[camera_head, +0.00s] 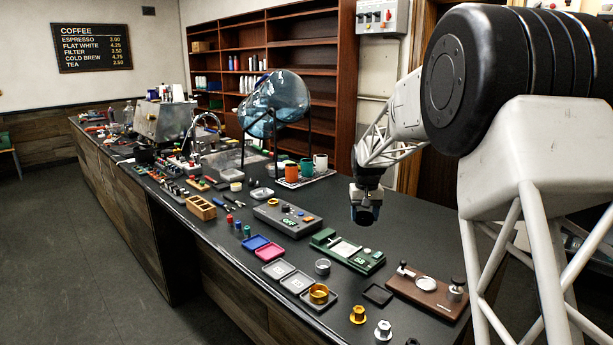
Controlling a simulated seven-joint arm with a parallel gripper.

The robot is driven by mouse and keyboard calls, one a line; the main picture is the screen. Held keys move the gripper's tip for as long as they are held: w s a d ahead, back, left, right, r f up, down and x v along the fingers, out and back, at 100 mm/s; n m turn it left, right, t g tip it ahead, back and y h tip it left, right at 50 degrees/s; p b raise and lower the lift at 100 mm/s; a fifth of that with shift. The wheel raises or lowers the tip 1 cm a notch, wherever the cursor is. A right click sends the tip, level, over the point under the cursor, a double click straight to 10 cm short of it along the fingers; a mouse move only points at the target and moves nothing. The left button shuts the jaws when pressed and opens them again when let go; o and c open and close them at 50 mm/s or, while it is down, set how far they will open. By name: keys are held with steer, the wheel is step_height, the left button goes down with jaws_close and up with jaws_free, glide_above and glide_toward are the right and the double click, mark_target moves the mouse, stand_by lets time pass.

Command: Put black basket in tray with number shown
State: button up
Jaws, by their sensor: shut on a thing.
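My gripper (366,203) hangs above the counter, right of centre. It is shut on a small dark cup-like thing, which looks like the black basket (364,214); its details are hard to make out. A green device (347,250) on the counter below shows a number that looks like 58. Grey trays with pale number marks, one at the back (278,269) and one in the middle (297,282), lie in a row along the front edge. A third grey tray (330,305) at the row's near end has a gold basket (318,293) in it.
A steel basket (322,267) stands behind the trays. Blue (255,242) and pink (270,252) trays lie farther left. A black square (378,294), a brown board (428,292) with tampers, and a grey box (288,217) are nearby. The counter right of the gripper is clear.

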steer(key=shift+a, duration=0.1)
stand_by(0.4)
steer(key=s+a+f+n, duration=0.3)
steer(key=s+a+n, duration=0.3)
steer(key=s+a, duration=0.4)
steer(key=s+a+f+n, duration=0.2)
steer(key=s+a+n, duration=0.4)
steer(key=s+a, duration=0.5)
steer(key=shift+s+a+f, duration=0.3)
steer(key=shift+s+f, duration=0.1)
steer(key=shift+s, duration=0.3)
steer(key=shift+w, duration=0.15)
steer(key=w+a, duration=0.1)
steer(key=w, duration=0.4)
steer(key=w+a+f, duration=0.1)
steer(key=w+a, duration=0.1)
steer(key=w, duration=0.3)
steer(key=w+a, duration=0.2)
steer(key=w, duration=0.3)
steer(key=shift+f, duration=0.3)
steer(key=shift+f, duration=1.7)
steer(key=shift+f, duration=0.65)
